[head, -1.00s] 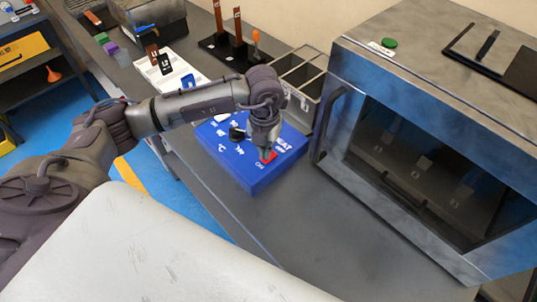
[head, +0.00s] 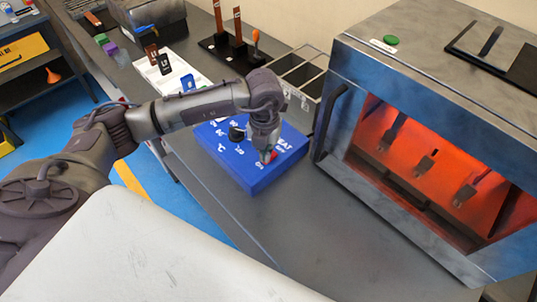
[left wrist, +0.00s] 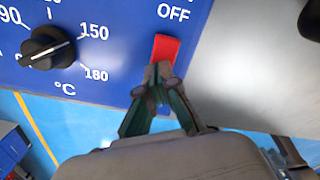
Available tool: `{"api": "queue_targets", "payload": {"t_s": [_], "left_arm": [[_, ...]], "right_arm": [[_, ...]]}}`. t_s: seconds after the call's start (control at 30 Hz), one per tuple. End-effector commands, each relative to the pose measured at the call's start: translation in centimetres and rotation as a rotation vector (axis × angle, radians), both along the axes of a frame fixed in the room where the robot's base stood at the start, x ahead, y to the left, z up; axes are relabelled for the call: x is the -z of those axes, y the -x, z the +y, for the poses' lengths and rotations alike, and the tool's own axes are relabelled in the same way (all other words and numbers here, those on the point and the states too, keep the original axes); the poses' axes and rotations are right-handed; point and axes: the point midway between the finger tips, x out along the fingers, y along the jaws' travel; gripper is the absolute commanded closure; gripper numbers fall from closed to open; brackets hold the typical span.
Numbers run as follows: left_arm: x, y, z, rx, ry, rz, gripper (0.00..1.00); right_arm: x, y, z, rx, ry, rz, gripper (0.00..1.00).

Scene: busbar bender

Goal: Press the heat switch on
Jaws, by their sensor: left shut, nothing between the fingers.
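The blue control box (head: 257,180) lies on the grey bench in the middle of the head view. Its red heat switch (left wrist: 166,47) shows in the left wrist view below the word OFF, with its lower end hidden by my fingers. My left gripper (left wrist: 158,72) is shut and empty, its fingertips at the lower end of the switch. In the head view my left gripper (head: 267,156) points down over the box's right side. The oven (head: 430,170) at the right glows orange inside. My right gripper is in neither view.
A black dial (left wrist: 47,47) with temperature marks sits on the box beside the switch. Metal bins (head: 300,78), a white tray (head: 172,75) and a black stand with upright bars (head: 228,50) are behind my arm. The bench in front of the oven is clear.

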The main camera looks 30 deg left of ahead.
Motion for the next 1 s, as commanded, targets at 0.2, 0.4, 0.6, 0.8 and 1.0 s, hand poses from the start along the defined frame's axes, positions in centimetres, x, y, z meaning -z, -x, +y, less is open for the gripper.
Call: {"api": "queue_targets", "payload": {"t_s": [0.2,0.4,0.6,0.8,1.0], "left_arm": [[0.3,0.1,0.0,0.000,-0.001,0.004,1.00],[-0.9,0.1,0.0,0.000,-0.001,0.003,1.00],[-2.6,0.1,0.0,0.000,-0.002,0.002,1.00],[-4.3,0.1,0.0,0.000,0.000,0.001,1.00],[-5.9,0.0,0.0,0.000,0.000,0.001,1.00]], "right_arm": [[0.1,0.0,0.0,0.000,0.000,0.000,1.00],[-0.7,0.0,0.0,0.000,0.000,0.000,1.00],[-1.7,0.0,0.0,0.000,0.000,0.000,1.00],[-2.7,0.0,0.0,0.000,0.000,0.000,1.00],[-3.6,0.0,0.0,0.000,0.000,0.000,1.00]]}}
